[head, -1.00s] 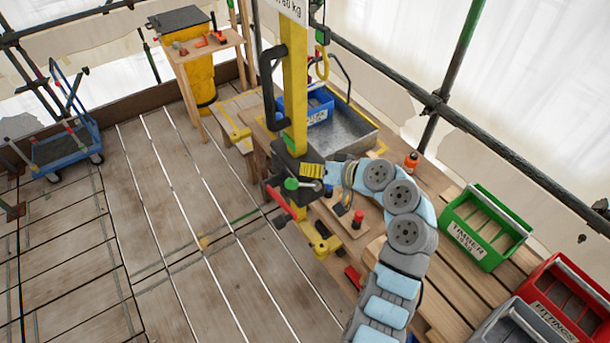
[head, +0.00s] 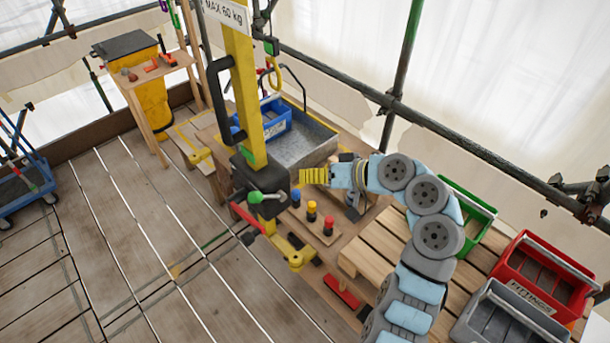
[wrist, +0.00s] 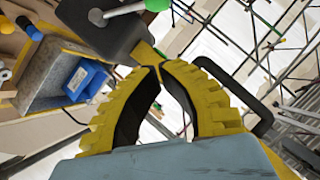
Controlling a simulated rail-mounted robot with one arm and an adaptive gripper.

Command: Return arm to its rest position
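My gripper (head: 303,176) has yellow ribbed fingers. In the head view it is just right of the dark block (head: 262,176) on the yellow upright post (head: 242,95). In the wrist view its fingertips (wrist: 158,68) meet, with an empty gap between the fingers behind them. Nothing shows held in it. My arm bends back to the right over the wooden bench. A green-knobbed lever (head: 268,197) sits on the dark block and also shows in the wrist view (wrist: 125,10). I cannot tell whether the fingers touch the block.
Below the gripper is a board with coloured pegs (head: 312,212). A blue bin (head: 268,125) sits in a grey tray (head: 310,150) behind. Green (head: 468,215), red (head: 545,270) and grey (head: 510,320) crates stand at right. Open plank floor (head: 130,230) lies left.

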